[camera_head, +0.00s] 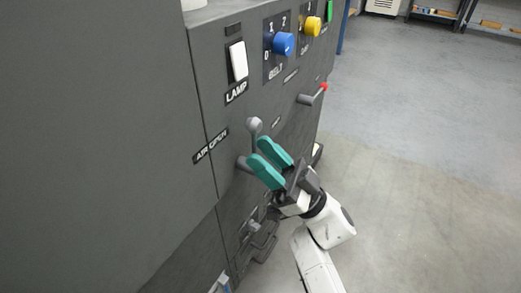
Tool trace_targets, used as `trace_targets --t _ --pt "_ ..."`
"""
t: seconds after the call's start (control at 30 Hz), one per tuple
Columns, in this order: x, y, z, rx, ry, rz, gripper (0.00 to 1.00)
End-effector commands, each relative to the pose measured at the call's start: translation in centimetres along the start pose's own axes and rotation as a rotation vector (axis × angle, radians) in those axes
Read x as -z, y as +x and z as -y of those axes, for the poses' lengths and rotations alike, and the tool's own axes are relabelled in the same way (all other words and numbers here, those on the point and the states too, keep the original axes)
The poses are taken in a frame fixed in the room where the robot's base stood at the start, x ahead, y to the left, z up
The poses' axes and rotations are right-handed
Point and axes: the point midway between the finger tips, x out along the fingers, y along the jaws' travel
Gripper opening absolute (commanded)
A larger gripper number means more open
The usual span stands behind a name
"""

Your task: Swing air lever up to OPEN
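The air lever (254,126) is on the dark grey cabinet front, right of the "AIR OPEN" label (210,146). Its grey ball knob is at the upper end, and its stem runs down to a grey hub beside my fingers. The lever points roughly upward in the picture. My gripper (259,152) has two teal fingers, spread apart with a gap between them. The fingertips are just below the knob, close to the stem and hub. The fingers partly hide the lower stem; I cannot tell whether they touch it.
Above are a white lamp switch (238,61), a blue belt knob (284,43) and a yellow knob (312,26). A red-tipped lever (315,94) sticks out to the upper right. Dark fittings (258,236) are low on the cabinet. The grey floor (430,150) at right is clear.

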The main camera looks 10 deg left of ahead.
Motion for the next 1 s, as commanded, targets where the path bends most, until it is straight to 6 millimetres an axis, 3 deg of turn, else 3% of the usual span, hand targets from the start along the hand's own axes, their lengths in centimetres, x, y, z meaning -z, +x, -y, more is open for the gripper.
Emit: trace_targets --t 0.3,0.5,1.0 --pt "0.0 -6.1 -0.1 -0.004 -0.001 0.002 0.39" --pt "0.0 -8.6 0.0 -0.001 0.000 0.001 0.39" --pt "-0.1 -9.3 0.1 0.001 0.000 0.000 0.39"
